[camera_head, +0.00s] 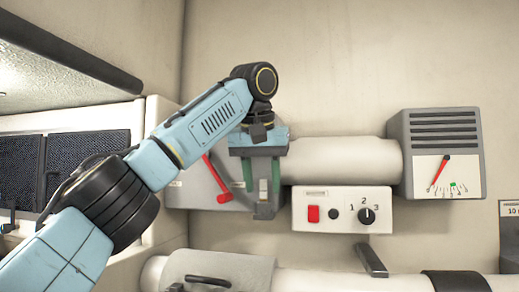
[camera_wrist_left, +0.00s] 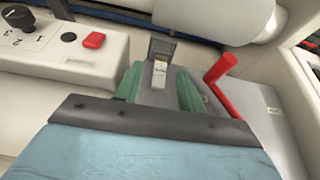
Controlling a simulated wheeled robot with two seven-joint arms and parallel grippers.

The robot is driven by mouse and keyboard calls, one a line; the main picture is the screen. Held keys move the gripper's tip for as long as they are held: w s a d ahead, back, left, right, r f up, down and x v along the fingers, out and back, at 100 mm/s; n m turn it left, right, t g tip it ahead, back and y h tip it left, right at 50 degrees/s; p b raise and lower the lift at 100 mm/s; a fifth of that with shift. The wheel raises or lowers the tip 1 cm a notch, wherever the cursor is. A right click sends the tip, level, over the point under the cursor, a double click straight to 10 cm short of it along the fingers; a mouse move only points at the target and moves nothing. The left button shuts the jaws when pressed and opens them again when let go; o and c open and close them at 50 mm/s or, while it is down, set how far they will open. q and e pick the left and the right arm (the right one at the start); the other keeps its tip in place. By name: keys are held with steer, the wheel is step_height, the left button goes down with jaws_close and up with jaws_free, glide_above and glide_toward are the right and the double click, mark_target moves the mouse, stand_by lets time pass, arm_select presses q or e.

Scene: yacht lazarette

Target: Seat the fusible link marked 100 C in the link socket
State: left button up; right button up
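In the left wrist view the fingers (camera_wrist_left: 158,92) stand on either side of a small pale link (camera_wrist_left: 160,72), with space visible on both sides. The link also shows in the head view (camera_head: 263,190). It is at a dark grey bracket (camera_wrist_left: 162,48), which looks like the link socket and also shows in the head view (camera_head: 265,210). The link's marking is too small to read, and how deep it sits cannot be told. My right gripper is out of view.
A red lever (camera_head: 216,180) stands close beside the gripper. A white control box (camera_head: 342,210) with a red switch and knob is to the right, near a gauge box (camera_head: 443,150). A pipe (camera_head: 345,160) runs behind; a handled cover (camera_head: 225,268) lies below.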

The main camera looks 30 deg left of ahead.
arm_select(q)
steer(key=p+v, duration=0.3)
steer(key=v, duration=0.9)
steer(key=shift+p, duration=0.4)
